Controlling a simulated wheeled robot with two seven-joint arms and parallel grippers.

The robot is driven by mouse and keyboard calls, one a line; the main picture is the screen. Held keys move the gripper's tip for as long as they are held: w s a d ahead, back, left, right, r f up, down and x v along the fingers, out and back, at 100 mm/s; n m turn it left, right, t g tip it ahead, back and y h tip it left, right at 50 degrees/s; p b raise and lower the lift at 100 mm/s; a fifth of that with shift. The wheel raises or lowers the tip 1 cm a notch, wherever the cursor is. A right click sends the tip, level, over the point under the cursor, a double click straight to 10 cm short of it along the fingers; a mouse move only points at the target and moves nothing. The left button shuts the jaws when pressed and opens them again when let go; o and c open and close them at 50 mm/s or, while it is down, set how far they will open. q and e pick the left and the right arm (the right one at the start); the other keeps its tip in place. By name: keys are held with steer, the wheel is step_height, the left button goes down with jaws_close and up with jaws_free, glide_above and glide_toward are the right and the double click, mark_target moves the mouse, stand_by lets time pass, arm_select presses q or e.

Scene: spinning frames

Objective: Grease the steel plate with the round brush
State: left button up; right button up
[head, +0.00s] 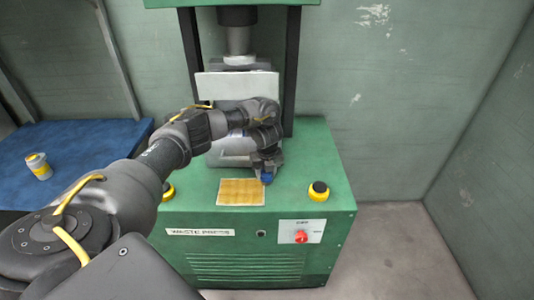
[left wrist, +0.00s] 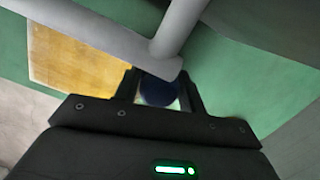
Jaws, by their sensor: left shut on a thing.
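A flat plate with a yellow-brown surface (head: 241,192) lies on the front of the green press top; it also shows in the left wrist view (left wrist: 75,68). I take it for the steel plate. My left gripper (head: 266,168) is at the plate's right edge, pointing down. It is shut on a small dark blue round thing (head: 267,178), likely the round brush, which also shows between the fingers in the left wrist view (left wrist: 157,91). I cannot tell whether its lower end touches anything. Grey bars cross in front of the fingertips in the wrist view. My right gripper is out of view.
The green press (head: 325,165) has two dark uprights and a ram (head: 238,40) behind my arm. Yellow-ringed black buttons (head: 318,190) and a red knob (head: 301,236) are at its front. A yellow-and-white can (head: 38,166) stands on a blue table (head: 85,150) at left.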

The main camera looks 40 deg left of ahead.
arm_select(q)
steer(key=r+p, duration=0.2)
steer(key=r, duration=0.1)
steer(key=r+p, duration=0.1)
steer(key=shift+s+a+r+p, duration=0.2)
steer(key=shift+s+r+p, duration=0.1)
steer(key=shift+r, duration=0.1)
steer(key=shift+w+r+p, duration=0.2)
steer(key=shift+r+p, duration=0.85)
steer(key=shift+s+d+r+p, duration=0.1)
steer(key=shift+r+p, duration=0.5)
steer(key=shift+r, duration=0.05)
